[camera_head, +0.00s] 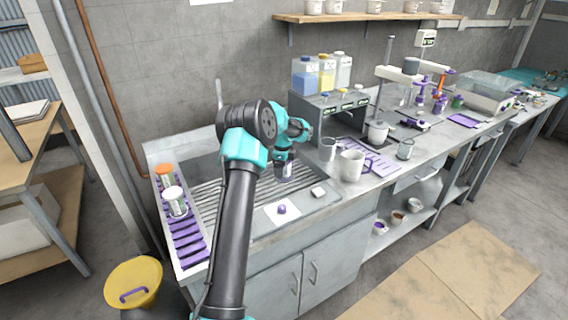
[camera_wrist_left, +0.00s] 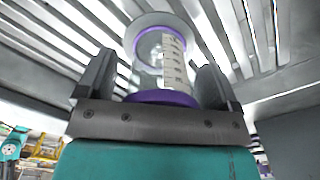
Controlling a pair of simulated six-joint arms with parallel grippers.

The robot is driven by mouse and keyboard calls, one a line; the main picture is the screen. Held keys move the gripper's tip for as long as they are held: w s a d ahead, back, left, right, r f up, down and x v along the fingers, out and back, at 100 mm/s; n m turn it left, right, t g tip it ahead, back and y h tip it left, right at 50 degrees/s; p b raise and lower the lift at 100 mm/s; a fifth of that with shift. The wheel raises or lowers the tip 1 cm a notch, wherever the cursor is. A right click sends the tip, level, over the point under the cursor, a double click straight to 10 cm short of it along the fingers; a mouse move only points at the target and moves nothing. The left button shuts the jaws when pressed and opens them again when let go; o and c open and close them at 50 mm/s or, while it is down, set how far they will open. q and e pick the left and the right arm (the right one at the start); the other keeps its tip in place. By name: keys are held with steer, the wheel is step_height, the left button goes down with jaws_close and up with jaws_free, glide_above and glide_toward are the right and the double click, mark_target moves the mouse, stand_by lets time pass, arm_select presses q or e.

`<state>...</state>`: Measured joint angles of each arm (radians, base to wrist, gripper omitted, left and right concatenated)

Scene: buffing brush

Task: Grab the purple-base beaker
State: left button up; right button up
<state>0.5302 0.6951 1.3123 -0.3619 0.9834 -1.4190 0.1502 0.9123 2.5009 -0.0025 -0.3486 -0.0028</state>
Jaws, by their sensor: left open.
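The purple-base beaker (camera_wrist_left: 160,68) is clear, with a pale graduated scale, a purple base and a purple band near its wide rim. In the left wrist view it stands between the two dark fingers of my left gripper (camera_wrist_left: 154,82), base toward the palm. The jaws are open around it; I cannot tell whether either finger touches it. In the head view my left gripper (camera_head: 286,161) is over the slatted sink area, and the beaker (camera_head: 285,175) shows small and partly hidden at the fingers. My right gripper is not in view.
A purple rack (camera_head: 188,243) with a white jar (camera_head: 175,201) lies left of the slatted sink (camera_head: 215,190). A white mug (camera_head: 352,165), a smaller cup (camera_head: 327,149) and a glass beaker (camera_head: 405,149) stand to the right. A white card (camera_head: 281,215) lies in front.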

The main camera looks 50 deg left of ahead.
arm_select(q)
steer(key=shift+c, duration=0.4)
steer(key=c, duration=0.9)
steer(key=shift+r, duration=0.15)
step_height(320, 180, up, 10)
steer(key=shift+f, duration=0.1)
